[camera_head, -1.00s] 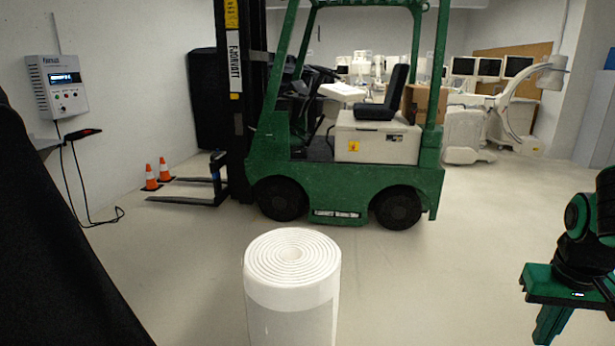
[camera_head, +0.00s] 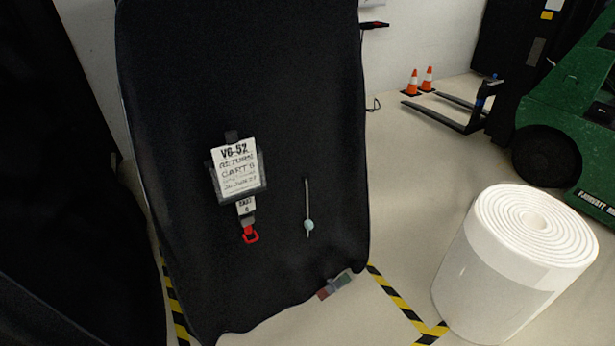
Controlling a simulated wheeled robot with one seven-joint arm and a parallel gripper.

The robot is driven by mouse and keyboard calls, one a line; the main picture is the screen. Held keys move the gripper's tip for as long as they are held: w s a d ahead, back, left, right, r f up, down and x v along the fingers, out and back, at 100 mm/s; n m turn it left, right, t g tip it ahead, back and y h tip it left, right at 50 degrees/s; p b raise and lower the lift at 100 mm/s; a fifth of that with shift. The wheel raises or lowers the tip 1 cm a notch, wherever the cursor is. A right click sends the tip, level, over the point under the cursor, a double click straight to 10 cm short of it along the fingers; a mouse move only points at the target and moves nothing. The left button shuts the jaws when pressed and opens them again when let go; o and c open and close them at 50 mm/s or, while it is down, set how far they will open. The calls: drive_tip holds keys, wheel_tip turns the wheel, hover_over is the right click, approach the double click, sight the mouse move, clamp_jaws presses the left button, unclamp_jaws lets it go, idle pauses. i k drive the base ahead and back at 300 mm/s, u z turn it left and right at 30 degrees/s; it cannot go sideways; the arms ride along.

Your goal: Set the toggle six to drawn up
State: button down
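A tall black fabric cover (camera_head: 290,80) stands in the middle left of the head view. On its front hangs a short grey cord (camera_head: 306,195) with a small pale blue toggle (camera_head: 309,225) close to its lower end. To the left is a white tag (camera_head: 235,170) reading "V6-52 RETURN CARTS". Under it hangs a smaller label (camera_head: 246,206), which seems to show a 6, with a red clip (camera_head: 250,236). My gripper is not in view. Whatever is under the cover is hidden.
A white roll (camera_head: 510,260) stands on the floor at right. Yellow-black floor tape (camera_head: 395,295) runs beside the cover. Another dark covered shape (camera_head: 70,200) fills the left. A green forklift (camera_head: 575,130) and orange cones (camera_head: 412,83) are behind; pale floor lies between.

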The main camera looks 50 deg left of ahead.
sight(309, 225)
drive_tip(key=u, duration=1.8)
